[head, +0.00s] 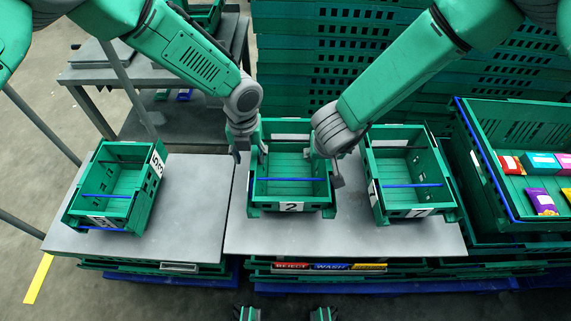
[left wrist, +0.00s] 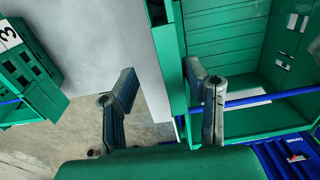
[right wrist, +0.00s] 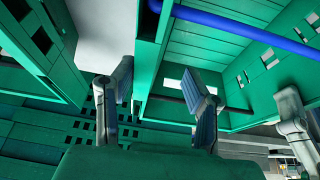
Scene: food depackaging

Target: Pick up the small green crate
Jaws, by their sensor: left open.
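The middle small green crate (head: 290,207), with a "2" label and a blue bar across it, stands upright and empty on the grey table. My left gripper (head: 250,157) is open at its left wall. In the left wrist view, its fingers (left wrist: 163,98) are apart, with the crate's side wall (left wrist: 172,75) between them. My right gripper (head: 328,170) is at the crate's right wall. In the right wrist view, its fingers (right wrist: 158,98) are apart, with the wall (right wrist: 147,50) between them. I cannot tell whether any finger touches the crate.
Similar empty green crates stand on the left (head: 146,197) and right (head: 437,195). A larger green crate (head: 478,165) with coloured packets is at far right. Stacked crates (head: 345,60) rise behind. The grey table (head: 195,200) is bare between the left and middle crates.

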